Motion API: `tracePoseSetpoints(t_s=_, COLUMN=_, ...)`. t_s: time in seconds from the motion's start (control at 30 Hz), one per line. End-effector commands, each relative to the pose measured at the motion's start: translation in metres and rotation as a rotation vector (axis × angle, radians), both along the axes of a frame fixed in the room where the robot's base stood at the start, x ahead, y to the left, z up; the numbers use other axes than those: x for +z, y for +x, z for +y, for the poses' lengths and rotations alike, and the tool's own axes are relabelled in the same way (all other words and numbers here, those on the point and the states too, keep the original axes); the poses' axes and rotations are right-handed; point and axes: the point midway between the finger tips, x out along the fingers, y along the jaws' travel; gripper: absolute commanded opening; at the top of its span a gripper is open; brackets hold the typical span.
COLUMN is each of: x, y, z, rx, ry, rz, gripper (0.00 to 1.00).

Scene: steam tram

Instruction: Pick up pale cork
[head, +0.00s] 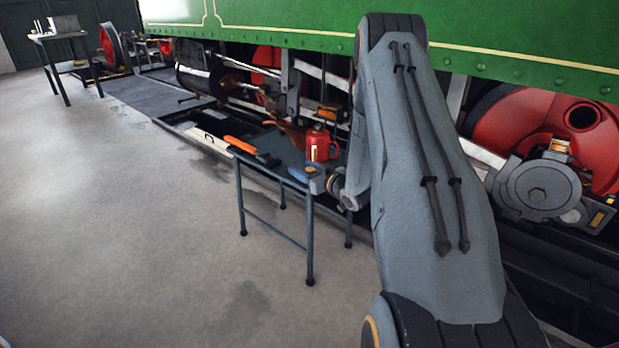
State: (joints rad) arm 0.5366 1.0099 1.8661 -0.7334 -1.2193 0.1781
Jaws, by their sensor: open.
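A small tan piece that looks like the pale cork (310,169) shows at the near right corner of the small dark table (270,142), just in front of a red can (318,146). It is tiny here, and I cannot tell its shape well. My arm reaches down from the right, and my gripper (317,183) is at that same corner, very close to the tan piece. Its fingers are too small to make out clearly. Nothing is seen held in it.
An orange-handled tool (245,147) and a blue item (299,174) lie on the table. The green tram (270,22) with red wheels stands right behind it. Another table (62,36) is far left. The floor at left is clear.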

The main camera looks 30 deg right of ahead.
Motion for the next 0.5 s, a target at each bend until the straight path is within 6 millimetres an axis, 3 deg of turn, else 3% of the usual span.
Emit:
tracePoseSetpoints(t_s=0.23, x=0.0001, y=0.0033, z=0.0003, rx=0.0, ry=0.0, rz=0.0, gripper=0.48)
tracePoseSetpoints(t_s=0.5, x=0.0, y=0.0031, z=0.0004, rx=0.0, ry=0.0, rz=0.0, gripper=0.03)
